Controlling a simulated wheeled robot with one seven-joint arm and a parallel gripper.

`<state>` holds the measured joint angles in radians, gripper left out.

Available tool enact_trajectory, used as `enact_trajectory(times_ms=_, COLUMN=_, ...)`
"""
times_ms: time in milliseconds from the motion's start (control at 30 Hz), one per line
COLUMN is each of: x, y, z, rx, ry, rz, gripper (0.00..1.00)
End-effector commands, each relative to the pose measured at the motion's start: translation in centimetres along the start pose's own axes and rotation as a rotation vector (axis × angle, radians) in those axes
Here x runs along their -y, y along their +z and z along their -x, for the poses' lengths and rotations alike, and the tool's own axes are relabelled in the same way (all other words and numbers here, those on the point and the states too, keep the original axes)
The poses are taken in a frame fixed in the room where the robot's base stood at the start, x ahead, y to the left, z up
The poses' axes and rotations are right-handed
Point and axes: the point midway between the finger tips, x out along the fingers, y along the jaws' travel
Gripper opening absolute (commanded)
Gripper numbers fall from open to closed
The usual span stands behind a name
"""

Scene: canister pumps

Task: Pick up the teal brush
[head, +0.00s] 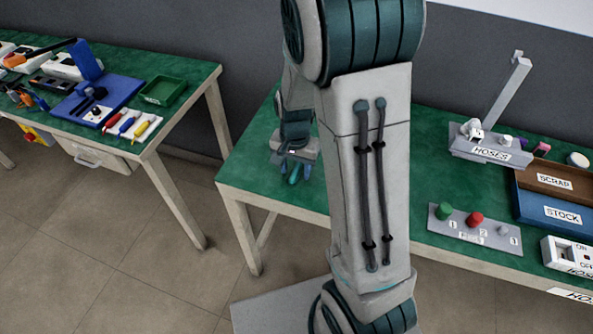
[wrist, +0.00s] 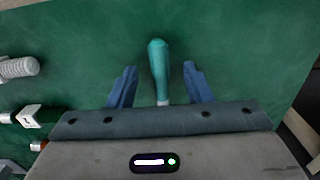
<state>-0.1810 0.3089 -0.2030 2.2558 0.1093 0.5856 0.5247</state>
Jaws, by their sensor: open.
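The teal brush (wrist: 158,66) lies on the green tabletop in the wrist view. Its rounded handle end points away from my gripper, and a pale band shows at its near end; the rest is hidden under the gripper body. My gripper (wrist: 159,80) is open, with one blue finger on each side of the brush and a gap on both sides. In the head view, my gripper (head: 293,172) is low over the left end of the right-hand table, and a bit of the teal brush (head: 294,176) shows between the fingers.
On the same table (head: 262,188) are a hose stand (head: 490,150), a block with coloured knobs (head: 474,229), a SCRAP tray (head: 520,176) and a STOCK tray (head: 527,207). A grey ribbed part (wrist: 18,68) lies left of my gripper. A second table (head: 195,88) stands at left.

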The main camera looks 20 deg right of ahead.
Motion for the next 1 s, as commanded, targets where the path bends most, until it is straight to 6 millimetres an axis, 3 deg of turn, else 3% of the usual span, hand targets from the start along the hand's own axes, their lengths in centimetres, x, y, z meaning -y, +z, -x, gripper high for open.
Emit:
enact_trajectory(times_ms=167, x=0.0, y=0.0, z=0.0, rx=0.000, ry=0.000, rz=0.000, gripper=0.43)
enact_trajectory(times_ms=300, x=0.0, y=0.0, z=0.1, rx=0.000, ry=0.000, rz=0.000, gripper=0.04)
enact_trajectory(times_ms=333, x=0.0, y=0.0, z=0.1, rx=0.000, ry=0.000, rz=0.000, gripper=0.00)
enact_trajectory(times_ms=767, x=0.1, y=0.0, z=0.7, rx=-0.002, ry=-0.002, rz=0.001, gripper=0.00)
enact_trajectory(times_ms=867, x=0.1, y=-0.1, z=1.7, rx=-0.003, ry=-0.003, rz=0.001, gripper=0.00)
enact_trajectory(times_ms=1000, x=0.1, y=-0.1, z=4.5, rx=-0.005, ry=-0.006, rz=0.001, gripper=0.00)
